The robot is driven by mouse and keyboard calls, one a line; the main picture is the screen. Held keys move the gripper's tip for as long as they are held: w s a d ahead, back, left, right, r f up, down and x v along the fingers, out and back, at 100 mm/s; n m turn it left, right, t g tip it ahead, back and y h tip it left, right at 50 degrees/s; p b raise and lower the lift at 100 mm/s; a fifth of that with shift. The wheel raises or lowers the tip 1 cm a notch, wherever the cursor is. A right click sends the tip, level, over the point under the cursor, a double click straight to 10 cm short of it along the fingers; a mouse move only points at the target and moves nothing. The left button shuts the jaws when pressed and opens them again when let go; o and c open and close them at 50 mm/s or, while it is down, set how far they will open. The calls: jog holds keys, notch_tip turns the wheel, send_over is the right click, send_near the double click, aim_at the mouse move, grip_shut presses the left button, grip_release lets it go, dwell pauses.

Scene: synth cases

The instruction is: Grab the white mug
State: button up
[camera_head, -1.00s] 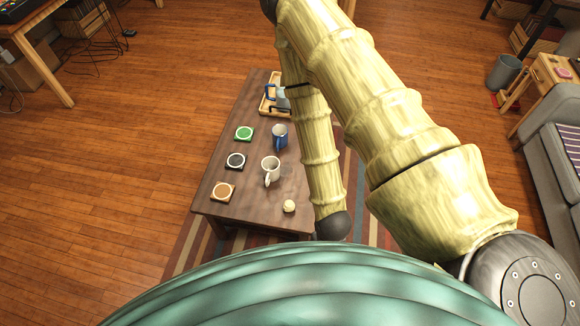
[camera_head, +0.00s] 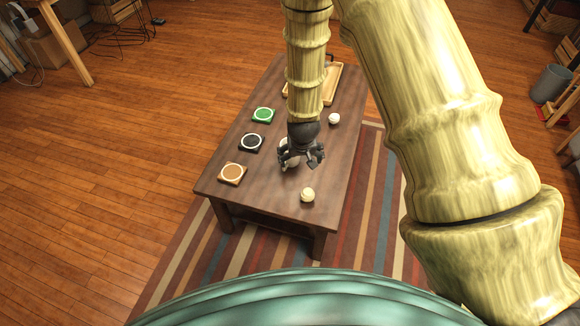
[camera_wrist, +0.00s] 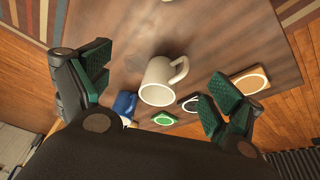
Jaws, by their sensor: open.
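The white mug (camera_wrist: 158,84) stands on the dark wooden table (camera_wrist: 225,35) and shows between my open fingers in the wrist view. Its handle points up and to the right there. In the head view my gripper (camera_head: 302,160) is above the table and hides most of the mug; only a bit of white (camera_head: 286,144) shows behind the fingers. In the wrist view my gripper (camera_wrist: 158,85) has its two green-padded fingers spread wide, one on each side of the mug, with nothing held. I cannot tell how far above the mug it is.
A blue mug (camera_wrist: 124,104) stands close to the white mug. Green (camera_head: 263,115), black (camera_head: 251,142) and orange (camera_head: 233,173) coasters line the table's left side. Pale round objects lie at the front (camera_head: 307,195) and right (camera_head: 334,118). A wooden tray (camera_head: 331,86) is at the back.

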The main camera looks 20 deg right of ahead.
jog(key=shift+t, duration=0.4)
jog(key=w+f+b, duration=0.1)
jog(key=w, duration=0.2)
jog(key=w+f+b, duration=0.1)
jog(key=w+b, duration=0.1)
jog(key=w, duration=0.1)
jog(key=w+f+b, duration=0.1)
jog(key=w, duration=0.2)
jog(key=shift+w+a, duration=0.1)
jog(key=shift+a, duration=0.3)
jog(key=shift+d+b+x, duration=0.15)
jog(key=shift+b+x, duration=0.15)
jog(key=shift+x, duration=1.1)
jog(key=shift+d+b+x, duration=0.15)
jog(key=shift+b+x, duration=0.15)
jog(key=shift+x, duration=1.1)
jog(key=shift+w+r, duration=0.15)
jog(key=shift+w, duration=0.05)
jog(key=shift+c, duration=0.2)
jog(key=c, duration=1.6)
jog(key=shift+o, duration=0.2)
jog(key=shift+r, duration=0.15)
